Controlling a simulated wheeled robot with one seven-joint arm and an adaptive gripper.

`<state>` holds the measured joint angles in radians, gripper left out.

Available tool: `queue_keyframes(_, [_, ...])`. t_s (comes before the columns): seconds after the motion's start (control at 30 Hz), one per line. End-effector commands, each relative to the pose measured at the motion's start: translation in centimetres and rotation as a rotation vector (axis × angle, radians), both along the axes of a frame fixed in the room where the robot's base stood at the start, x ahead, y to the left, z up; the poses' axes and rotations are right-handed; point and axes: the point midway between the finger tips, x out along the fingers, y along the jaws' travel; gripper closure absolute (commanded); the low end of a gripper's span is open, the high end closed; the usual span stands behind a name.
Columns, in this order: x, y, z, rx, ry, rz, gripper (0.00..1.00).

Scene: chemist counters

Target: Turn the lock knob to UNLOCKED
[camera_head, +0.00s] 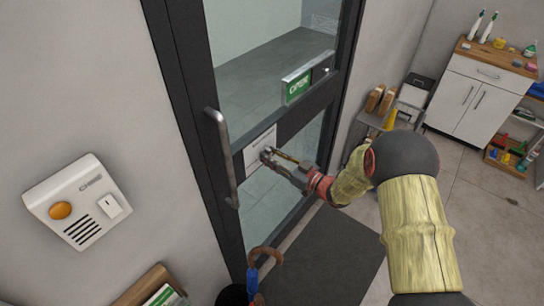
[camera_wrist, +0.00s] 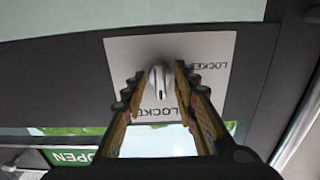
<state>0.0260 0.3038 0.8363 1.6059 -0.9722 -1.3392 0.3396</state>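The silver lock knob (camera_wrist: 158,84) sits on a pale lock plate (camera_wrist: 128,62) in the wrist view, its long side running roughly up and down. "LOCKED" lettering shows at the plate's right, and more lettering below the knob is partly covered by a finger. The plate also shows on the dark door rail in the head view (camera_head: 256,141). My gripper (camera_wrist: 157,78) is open, with its fingertips on either side of the knob and small gaps showing beside it. In the head view my gripper (camera_head: 268,158) is at the plate and hides the knob.
A curved door handle (camera_head: 221,150) stands left of the plate. A green sign (camera_head: 298,88) hangs on the glass door above. A wall intercom (camera_head: 78,200) is at far left. An umbrella (camera_head: 262,258) stands below, beside a dark mat (camera_head: 330,255). A white cabinet (camera_head: 473,92) is at right.

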Motion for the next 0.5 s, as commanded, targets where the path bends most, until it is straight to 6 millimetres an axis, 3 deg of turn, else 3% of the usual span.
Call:
queue_keyframes(0.27, [-0.6, -1.0, 0.0, 0.0, 0.0, -0.003, 0.71])
queue_keyframes(0.5, [-3.4, -4.7, 0.0, 0.001, 0.001, -0.005, 0.71])
